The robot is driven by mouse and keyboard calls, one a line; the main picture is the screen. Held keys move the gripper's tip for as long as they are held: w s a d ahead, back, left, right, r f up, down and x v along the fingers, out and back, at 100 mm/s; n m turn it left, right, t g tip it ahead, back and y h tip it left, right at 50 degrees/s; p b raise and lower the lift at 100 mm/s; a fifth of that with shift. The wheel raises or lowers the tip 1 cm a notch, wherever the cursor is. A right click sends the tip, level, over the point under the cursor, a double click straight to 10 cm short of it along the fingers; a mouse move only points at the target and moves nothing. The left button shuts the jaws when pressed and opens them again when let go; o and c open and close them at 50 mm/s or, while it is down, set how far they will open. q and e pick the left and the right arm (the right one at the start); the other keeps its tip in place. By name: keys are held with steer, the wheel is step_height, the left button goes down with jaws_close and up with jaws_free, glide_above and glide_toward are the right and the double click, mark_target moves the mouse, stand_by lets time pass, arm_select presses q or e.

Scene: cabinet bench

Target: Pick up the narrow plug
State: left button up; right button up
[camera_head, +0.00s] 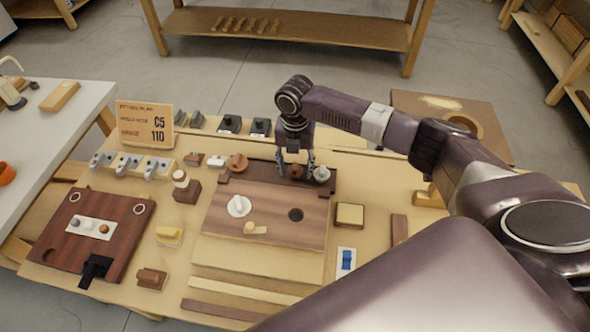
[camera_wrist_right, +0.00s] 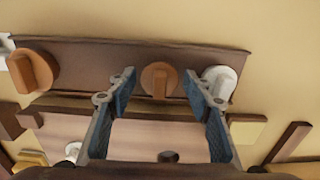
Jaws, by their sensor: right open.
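My right gripper (camera_head: 297,161) is open over the back strip of the wooden board. In the right wrist view the gripper (camera_wrist_right: 158,88) has its blue-padded fingers spread to either side of a round orange-brown plug (camera_wrist_right: 160,80) with a raised bar handle; no contact shows. This plug (camera_head: 295,171) is partly hidden by the fingers in the head view. A white plug (camera_wrist_right: 218,80) stands close to the right finger. A second orange-brown plug (camera_wrist_right: 35,70) is farther left on the strip. I cannot tell by label which is the narrow plug. My left gripper is not in view.
The brown board (camera_head: 275,215) carries a white round piece (camera_head: 239,206), a dark hole (camera_head: 295,214) and a small cream piece (camera_head: 254,228). A sign (camera_head: 146,124) stands at the back left. A dark red board (camera_head: 125,215) lies at left.

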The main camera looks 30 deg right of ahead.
steer(key=c, duration=0.7)
steer(key=shift+r, duration=0.15)
